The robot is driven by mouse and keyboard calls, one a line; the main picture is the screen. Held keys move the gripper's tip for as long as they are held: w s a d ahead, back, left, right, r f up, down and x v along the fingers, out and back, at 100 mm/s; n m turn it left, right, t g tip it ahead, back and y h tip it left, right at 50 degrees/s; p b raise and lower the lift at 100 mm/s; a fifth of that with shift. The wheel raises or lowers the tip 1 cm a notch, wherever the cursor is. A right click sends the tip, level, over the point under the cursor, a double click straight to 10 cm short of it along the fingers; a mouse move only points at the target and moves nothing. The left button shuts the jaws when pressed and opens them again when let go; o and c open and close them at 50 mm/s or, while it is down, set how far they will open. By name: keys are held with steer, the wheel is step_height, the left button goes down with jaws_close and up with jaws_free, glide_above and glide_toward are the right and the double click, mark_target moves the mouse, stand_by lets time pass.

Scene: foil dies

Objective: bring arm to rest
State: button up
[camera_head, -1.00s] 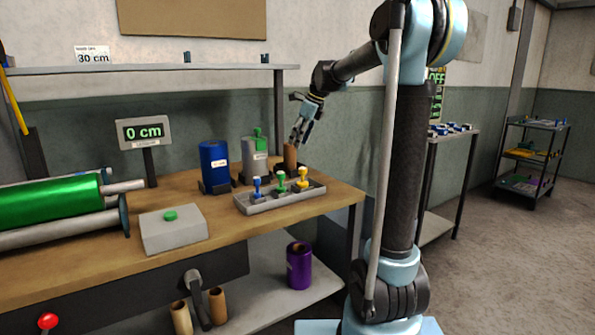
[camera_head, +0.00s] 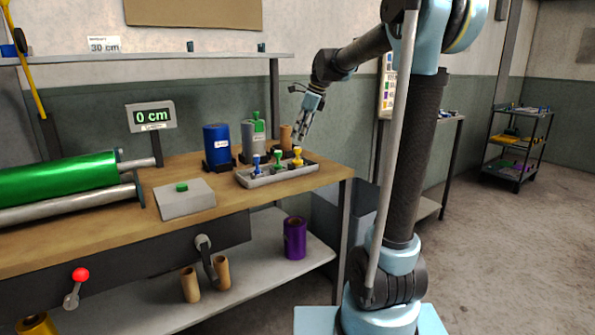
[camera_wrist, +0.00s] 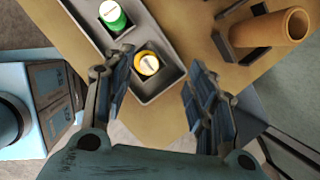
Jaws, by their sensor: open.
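My gripper (camera_head: 303,128) hangs above the right end of a grey tray on the workbench in the head view. Its jaws are open and empty; in the wrist view my gripper (camera_wrist: 162,95) shows both fingers spread wide. The grey tray (camera_head: 248,183) holds dies with blue (camera_head: 256,161), green (camera_head: 279,157) and yellow (camera_head: 298,154) tops. In the wrist view the yellow top (camera_wrist: 149,64) lies below and between the fingers, with the green top (camera_wrist: 114,17) beyond. My arm is raised and bent toward the bench.
A grey box with a green button (camera_head: 182,187) and a large green roller (camera_head: 60,180) are left. A display (camera_head: 151,116) reads 0 cm. Open floor lies right.

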steer(key=s+d+f+n+h, duration=0.1)
steer(key=s+d+f+n, duration=0.25)
steer(key=s, duration=0.35)
steer(key=s+d+f+n, duration=0.3)
steer(key=s+d+n, duration=0.1)
steer(key=s, duration=0.3)
steer(key=s+d+f+n+h, duration=0.1)
steer(key=s+d+f+n, duration=0.25)
steer(key=s, duration=0.25)
steer(key=s+d+f+n+h, duration=0.1)
steer(key=s+d+f+n, duration=0.2)
steer(key=s+f+n, duration=0.2)
steer(key=s+d+f+n, duration=0.3)
steer(key=s+f+n, duration=0.1)
steer(key=s+f, duration=0.5)
steer(key=shift+s+d+f+n+h, duration=0.3)
steer(key=shift+s+n+h, duration=0.1)
steer(key=shift+s, duration=0.35)
